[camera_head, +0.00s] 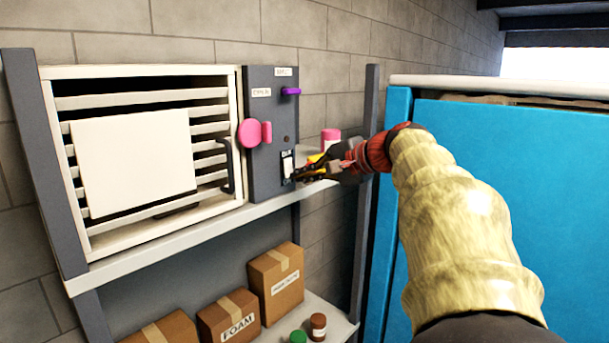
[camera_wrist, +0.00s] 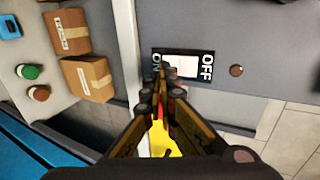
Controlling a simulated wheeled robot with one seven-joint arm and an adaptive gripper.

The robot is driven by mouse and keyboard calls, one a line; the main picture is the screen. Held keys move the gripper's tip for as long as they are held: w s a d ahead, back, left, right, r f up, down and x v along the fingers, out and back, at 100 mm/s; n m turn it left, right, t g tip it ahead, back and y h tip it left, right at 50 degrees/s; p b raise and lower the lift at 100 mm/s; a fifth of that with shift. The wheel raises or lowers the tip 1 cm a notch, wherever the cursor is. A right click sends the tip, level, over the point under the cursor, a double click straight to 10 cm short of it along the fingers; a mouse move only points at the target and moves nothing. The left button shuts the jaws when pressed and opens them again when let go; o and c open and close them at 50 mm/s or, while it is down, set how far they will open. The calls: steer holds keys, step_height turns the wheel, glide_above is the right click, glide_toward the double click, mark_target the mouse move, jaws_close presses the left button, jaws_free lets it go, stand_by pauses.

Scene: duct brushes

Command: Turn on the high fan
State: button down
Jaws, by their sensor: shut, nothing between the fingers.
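The louvered white fan unit (camera_head: 215,95) stands on the upper shelf, with a grey control panel (camera_head: 262,180) at its right side. Low on the panel is a white rocker switch (camera_head: 288,163); in the wrist view the switch (camera_wrist: 186,65) has ON at its left end and OFF at its right. My gripper (camera_head: 297,177) is shut and empty, its tips at the lower part of the switch. In the wrist view my gripper (camera_wrist: 158,82) covers part of the ON end; I cannot tell whether it touches. A small round dark red-brown light (camera_wrist: 237,70) sits beyond OFF.
The panel also carries a pink knob (camera_head: 251,132) and a purple lever (camera_head: 291,91). A pink-capped container (camera_head: 330,135) stands on the shelf behind my gripper. Boxes (camera_head: 276,281) and small jars (camera_head: 318,326) stand below. A blue cabinet (camera_head: 545,190) stands at right.

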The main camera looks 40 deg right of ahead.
steer(key=shift+f+b, duration=0.15)
steer(key=shift+b, duration=0.15)
steer(key=w+t+b, duration=0.1)
steer(key=b, duration=0.4)
steer(key=shift+f+t+b, duration=0.3)
steer(key=shift+f, duration=0.1)
steer(key=shift+w, duration=0.1)
